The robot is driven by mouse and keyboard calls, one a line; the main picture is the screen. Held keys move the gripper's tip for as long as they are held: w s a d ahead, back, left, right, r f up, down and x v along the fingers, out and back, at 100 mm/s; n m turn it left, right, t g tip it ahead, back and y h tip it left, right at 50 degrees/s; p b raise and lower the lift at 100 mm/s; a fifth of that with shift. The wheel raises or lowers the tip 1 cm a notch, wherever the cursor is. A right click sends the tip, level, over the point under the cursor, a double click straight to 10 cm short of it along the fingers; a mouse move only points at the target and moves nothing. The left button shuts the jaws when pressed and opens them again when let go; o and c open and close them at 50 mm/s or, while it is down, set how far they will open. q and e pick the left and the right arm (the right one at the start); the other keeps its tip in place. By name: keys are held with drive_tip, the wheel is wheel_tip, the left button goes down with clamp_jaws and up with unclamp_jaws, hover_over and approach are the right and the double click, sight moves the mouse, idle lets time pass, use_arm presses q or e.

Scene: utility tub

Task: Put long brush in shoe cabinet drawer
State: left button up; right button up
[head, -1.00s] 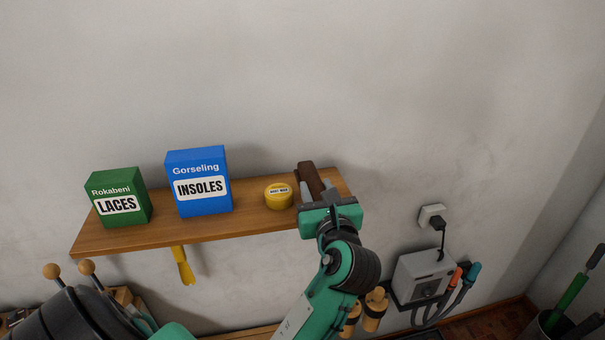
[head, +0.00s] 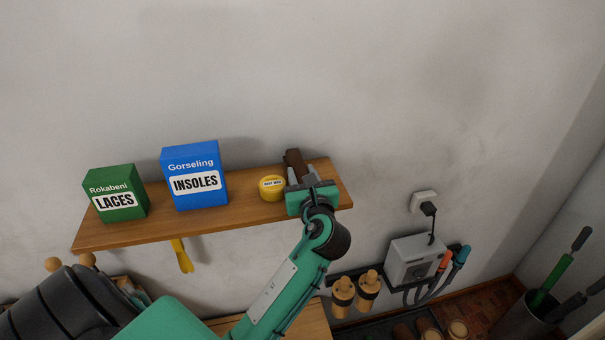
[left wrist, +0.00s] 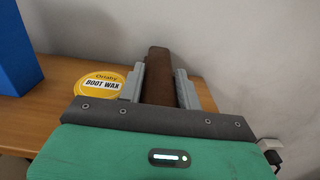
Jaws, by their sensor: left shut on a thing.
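The long brush (head: 294,160) is dark brown and lies at the right end of the wooden wall shelf (head: 240,212). My left gripper (head: 304,177) is at the brush with its fingers on either side of it, shut on it. In the left wrist view the brush (left wrist: 160,72) runs away from the camera between the two grey fingers of the left gripper (left wrist: 160,85). Its near end is hidden by the gripper body. Whether it touches the shelf is hard to tell. The shoe cabinet drawer cannot be made out. My right gripper is not in view.
A yellow boot wax tin (head: 272,188) stands close left of the gripper. A blue insoles box (head: 194,176) and a green laces box (head: 115,194) stand further left. A yellow shoehorn (head: 182,257) hangs below the shelf. A grey wall unit (head: 412,260) with hoses is lower right.

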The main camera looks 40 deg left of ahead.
use_arm(q)
drive_tip(key=shift+f, duration=0.1)
drive_tip(key=o, duration=0.7)
drive_tip(key=shift+w, duration=0.1)
drive_tip(key=o, duration=0.3)
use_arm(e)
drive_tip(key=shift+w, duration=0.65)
use_arm(q)
drive_tip(key=b+v, duration=0.4)
drive_tip(key=v, duration=0.8)
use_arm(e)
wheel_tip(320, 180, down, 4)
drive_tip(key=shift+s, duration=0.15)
